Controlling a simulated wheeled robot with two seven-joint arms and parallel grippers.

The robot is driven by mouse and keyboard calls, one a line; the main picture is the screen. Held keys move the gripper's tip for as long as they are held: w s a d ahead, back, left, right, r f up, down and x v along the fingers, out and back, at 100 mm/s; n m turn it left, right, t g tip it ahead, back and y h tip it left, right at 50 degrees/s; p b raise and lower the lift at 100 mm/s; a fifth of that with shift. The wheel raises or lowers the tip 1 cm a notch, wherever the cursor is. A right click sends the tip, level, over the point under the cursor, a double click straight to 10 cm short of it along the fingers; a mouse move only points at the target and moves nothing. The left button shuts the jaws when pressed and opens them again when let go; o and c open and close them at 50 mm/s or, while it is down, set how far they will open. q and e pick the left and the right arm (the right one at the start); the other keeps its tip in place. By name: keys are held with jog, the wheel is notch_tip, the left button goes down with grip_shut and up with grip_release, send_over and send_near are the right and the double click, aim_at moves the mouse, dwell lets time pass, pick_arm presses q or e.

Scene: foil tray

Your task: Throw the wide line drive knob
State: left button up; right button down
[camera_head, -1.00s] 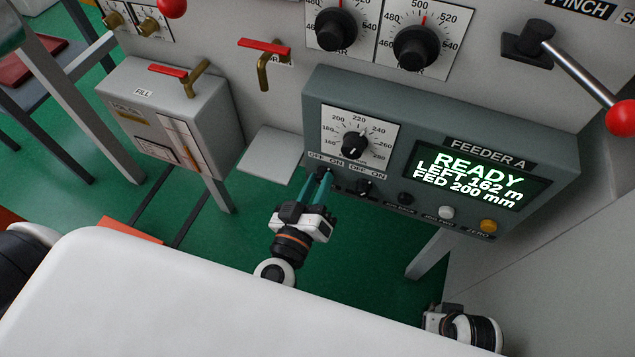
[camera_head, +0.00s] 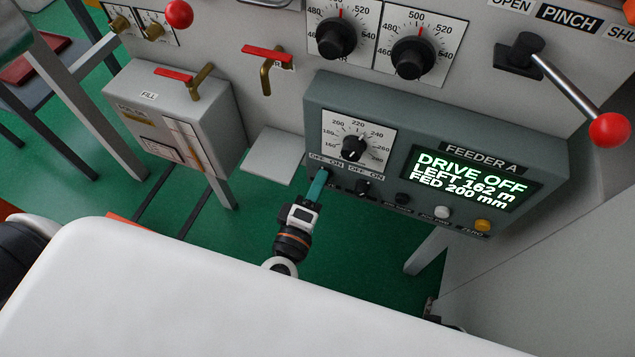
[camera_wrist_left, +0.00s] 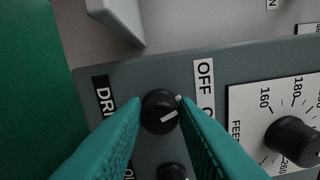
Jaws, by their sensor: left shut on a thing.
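My left gripper (camera_head: 319,182) reaches up to the lower left of the grey Feeder A panel (camera_head: 405,112). Its teal fingers are shut on the black drive knob (camera_wrist_left: 160,110), which shows between the fingertips in the left wrist view. The knob has a white pointer line on its face. A partly covered label starting "DRI" is on one side of it and an "OFF" label (camera_wrist_left: 204,76) on the other. In the head view the fingers mostly hide this knob. My right gripper is not in view.
A second small black knob (camera_head: 363,187) sits close to the right of the fingers; it also shows in the left wrist view (camera_wrist_left: 172,172). A feed dial (camera_head: 353,148) is just above. A red-ball lever (camera_head: 609,130) sticks out at upper right. A grey fill box (camera_head: 172,125) stands left.

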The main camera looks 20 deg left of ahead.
pick_arm(q)
jog(key=shift+n, duration=0.8)
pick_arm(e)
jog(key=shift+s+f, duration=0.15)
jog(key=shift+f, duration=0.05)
pick_arm(q)
jog(key=o, duration=1)
jog(key=shift+s, duration=0.15)
jog(key=s, duration=0.6)
jog(key=s+b, duration=0.1)
jog(key=s, duration=0.5)
jog(key=shift+a, duration=0.2)
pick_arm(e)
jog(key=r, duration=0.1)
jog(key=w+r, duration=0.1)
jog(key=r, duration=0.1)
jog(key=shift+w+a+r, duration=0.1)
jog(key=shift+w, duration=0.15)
pick_arm(q)
jog(key=shift+w, duration=0.1)
